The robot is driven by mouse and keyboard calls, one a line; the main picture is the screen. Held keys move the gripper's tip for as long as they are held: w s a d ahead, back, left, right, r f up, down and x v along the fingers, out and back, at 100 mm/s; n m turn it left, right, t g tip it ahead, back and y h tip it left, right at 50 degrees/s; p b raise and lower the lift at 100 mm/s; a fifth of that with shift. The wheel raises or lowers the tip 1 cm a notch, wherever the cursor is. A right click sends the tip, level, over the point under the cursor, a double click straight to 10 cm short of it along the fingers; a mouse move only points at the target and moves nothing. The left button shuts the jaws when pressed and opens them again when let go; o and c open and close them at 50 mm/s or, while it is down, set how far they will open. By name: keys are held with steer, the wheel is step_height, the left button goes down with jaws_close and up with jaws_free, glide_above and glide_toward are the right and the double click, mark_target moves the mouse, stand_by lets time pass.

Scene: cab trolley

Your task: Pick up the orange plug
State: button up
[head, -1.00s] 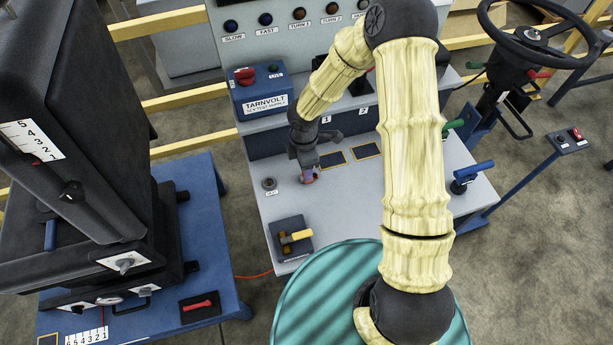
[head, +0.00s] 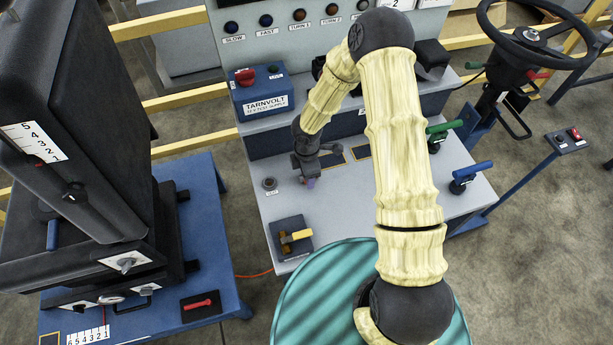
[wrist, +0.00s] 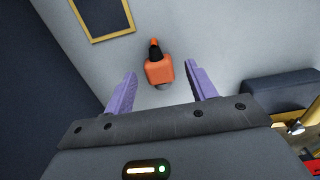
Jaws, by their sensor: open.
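The fingers are apart, with no visible contact on the plug. In the head view my gripper (head: 309,182) points down close over the bench top (head: 350,215), and the plug is hidden there.
A dark box with a yellow-handled switch (head: 292,237) stands at the bench's front left. The blue Tarnvolt supply box (head: 262,92) is behind my gripper. Green (head: 440,127) and blue (head: 472,171) levers stand further right.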

steer(key=c, duration=1.2)
step_height(320, 180, up, 10)
steer(key=shift+r, duration=0.1)
